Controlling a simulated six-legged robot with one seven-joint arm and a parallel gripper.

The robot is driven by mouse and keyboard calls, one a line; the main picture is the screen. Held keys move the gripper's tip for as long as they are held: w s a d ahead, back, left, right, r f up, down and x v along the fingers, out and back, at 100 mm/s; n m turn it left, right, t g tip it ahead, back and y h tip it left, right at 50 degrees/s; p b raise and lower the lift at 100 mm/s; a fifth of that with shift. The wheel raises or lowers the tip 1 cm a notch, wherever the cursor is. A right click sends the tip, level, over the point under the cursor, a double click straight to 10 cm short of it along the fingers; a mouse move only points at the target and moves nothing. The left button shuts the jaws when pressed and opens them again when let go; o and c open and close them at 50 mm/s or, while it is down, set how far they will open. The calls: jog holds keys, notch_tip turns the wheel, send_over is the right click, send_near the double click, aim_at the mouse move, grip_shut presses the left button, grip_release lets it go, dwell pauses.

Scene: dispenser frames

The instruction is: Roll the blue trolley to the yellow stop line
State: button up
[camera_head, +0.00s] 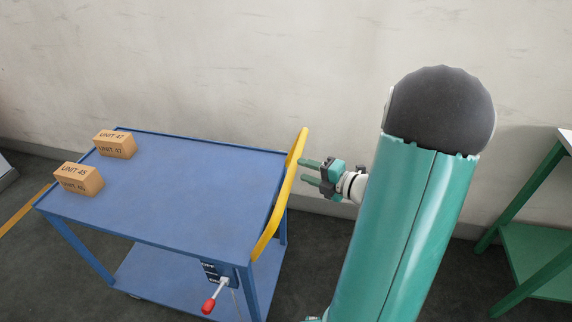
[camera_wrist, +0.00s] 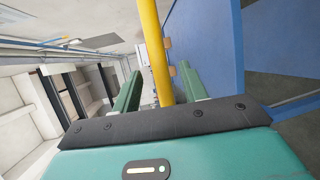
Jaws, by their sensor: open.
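The blue trolley (camera_head: 190,190) stands at the left in the head view, with a flat top and a lower shelf. A yellow handle bar (camera_head: 272,215) runs along its right end. My gripper (camera_head: 311,172) is open just right of the handle's upper part, its fingers pointing left at it. In the wrist view the yellow handle (camera_wrist: 155,50) passes between my two fingers (camera_wrist: 160,90), and I cannot tell whether it touches them. The blue trolley top (camera_wrist: 215,50) lies to the right there. A yellow floor line (camera_head: 22,212) shows left of the trolley, partly hidden by it.
Two cardboard boxes, UNIT 47 (camera_head: 115,144) and UNIT 45 (camera_head: 78,179), sit on the trolley's left end. A red-knobbed lever (camera_head: 209,304) sticks out below the top's near right corner. A pale wall (camera_head: 230,60) runs behind. A green table (camera_head: 530,235) stands at the right.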

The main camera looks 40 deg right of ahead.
jog(key=x, duration=0.7)
jog(key=shift+c, duration=0.2)
jog(key=shift+w+a, duration=0.1)
grip_shut()
